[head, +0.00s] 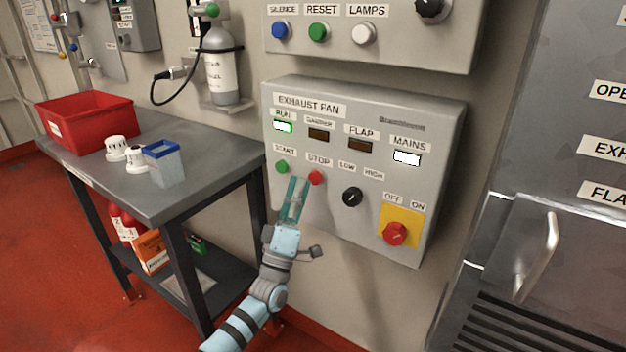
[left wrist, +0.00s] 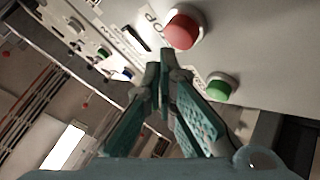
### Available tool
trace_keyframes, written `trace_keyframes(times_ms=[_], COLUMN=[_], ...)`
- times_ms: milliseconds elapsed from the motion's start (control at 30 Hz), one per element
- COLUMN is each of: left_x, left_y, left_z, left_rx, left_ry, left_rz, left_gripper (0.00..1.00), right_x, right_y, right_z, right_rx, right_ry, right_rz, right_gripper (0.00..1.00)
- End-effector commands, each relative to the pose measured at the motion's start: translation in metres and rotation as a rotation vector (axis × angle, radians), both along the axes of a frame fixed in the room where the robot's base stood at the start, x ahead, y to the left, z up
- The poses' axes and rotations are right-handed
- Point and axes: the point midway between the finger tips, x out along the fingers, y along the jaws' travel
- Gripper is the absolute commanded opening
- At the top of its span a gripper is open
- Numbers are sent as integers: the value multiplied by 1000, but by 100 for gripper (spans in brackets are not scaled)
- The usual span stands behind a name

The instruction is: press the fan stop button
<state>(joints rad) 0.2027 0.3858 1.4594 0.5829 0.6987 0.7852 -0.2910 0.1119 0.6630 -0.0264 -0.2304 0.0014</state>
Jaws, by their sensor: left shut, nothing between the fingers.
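The exhaust fan panel (head: 330,205) is a grey box on the wall. Its red stop button (head: 316,177) sits under the STOP label, right of the green start button (head: 282,166). My left gripper (head: 298,183) is shut and empty, with its fingertips just left of the stop button in the head view. In the left wrist view the red stop button (left wrist: 183,31) is beyond and right of the fingertips (left wrist: 158,70), and the green start button (left wrist: 219,88) is lower right. I cannot tell whether the fingertips touch the panel. My right gripper is not in view.
On the panel are a lit RUN lamp (head: 283,127), a lit MAINS lamp (head: 407,158), a black knob (head: 352,197) and a red switch on yellow (head: 395,234). A table (head: 215,180) with a red bin (head: 85,121) stands left. A metal cabinet (head: 540,200) stands right.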

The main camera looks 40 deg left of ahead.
Motion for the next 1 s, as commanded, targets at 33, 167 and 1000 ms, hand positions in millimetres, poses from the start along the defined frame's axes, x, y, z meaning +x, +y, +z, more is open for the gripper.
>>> trace_keyframes(times_ms=[33, 167, 1000], left_x=[0, 0, 10], left_y=[0, 0, 0], left_z=[0, 0, 0], left_rx=[0, 0, 0], left_ry=[0, 0, 0], left_rz=[0, 0, 0], left_gripper=[0, 0, 0], right_x=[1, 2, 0], right_y=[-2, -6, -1], right_z=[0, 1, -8], right_rx=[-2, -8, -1], right_ry=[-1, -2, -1], right_rz=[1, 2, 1], right_gripper=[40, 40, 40])
